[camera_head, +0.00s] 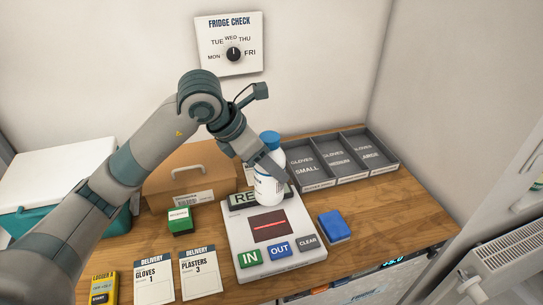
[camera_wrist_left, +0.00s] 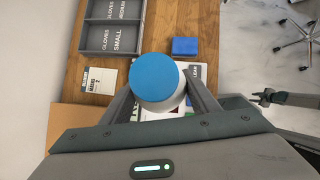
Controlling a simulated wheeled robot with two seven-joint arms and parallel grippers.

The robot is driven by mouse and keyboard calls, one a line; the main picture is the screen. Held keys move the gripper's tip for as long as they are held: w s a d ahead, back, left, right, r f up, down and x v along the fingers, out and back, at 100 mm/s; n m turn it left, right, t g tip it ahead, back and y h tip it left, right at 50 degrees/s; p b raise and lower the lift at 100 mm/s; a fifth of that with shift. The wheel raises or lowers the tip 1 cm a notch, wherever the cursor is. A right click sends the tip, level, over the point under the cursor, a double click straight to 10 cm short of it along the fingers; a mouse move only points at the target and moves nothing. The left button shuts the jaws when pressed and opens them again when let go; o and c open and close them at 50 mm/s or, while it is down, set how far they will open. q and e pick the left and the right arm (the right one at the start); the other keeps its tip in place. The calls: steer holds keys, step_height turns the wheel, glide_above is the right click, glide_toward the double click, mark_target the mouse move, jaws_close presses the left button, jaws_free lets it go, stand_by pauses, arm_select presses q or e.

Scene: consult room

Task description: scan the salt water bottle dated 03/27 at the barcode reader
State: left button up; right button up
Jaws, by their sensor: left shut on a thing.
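A white bottle (camera_head: 268,188) with a blue cap (camera_head: 270,140) is upright in my left gripper (camera_head: 265,166). In the left wrist view its blue cap (camera_wrist_left: 154,77) sits between the two fingers (camera_wrist_left: 160,98). The barcode reader (camera_head: 272,240) is a pale unit with a dark window showing a red line (camera_head: 269,224), and green IN, blue OUT and dark CLEAR buttons. The bottle is over the reader's back part, in front of its display; whether it touches the reader I cannot tell. No date on the bottle is readable.
A grey glove tray (camera_head: 340,160) stands behind right. A blue block (camera_head: 334,226) lies right of the reader. A brown case (camera_head: 188,178), a green box (camera_head: 180,220), two delivery cards (camera_head: 200,272) and a yellow device (camera_head: 104,288) are at left.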

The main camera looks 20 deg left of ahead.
mark_target(269, 187)
arm_select(q)
steer(key=shift+f+b, duration=2)
steer(key=shift+f, duration=1.95)
steer(key=shift+r, duration=0.1)
step_height(269, 187, up, 9)
steer(key=p, duration=0.4)
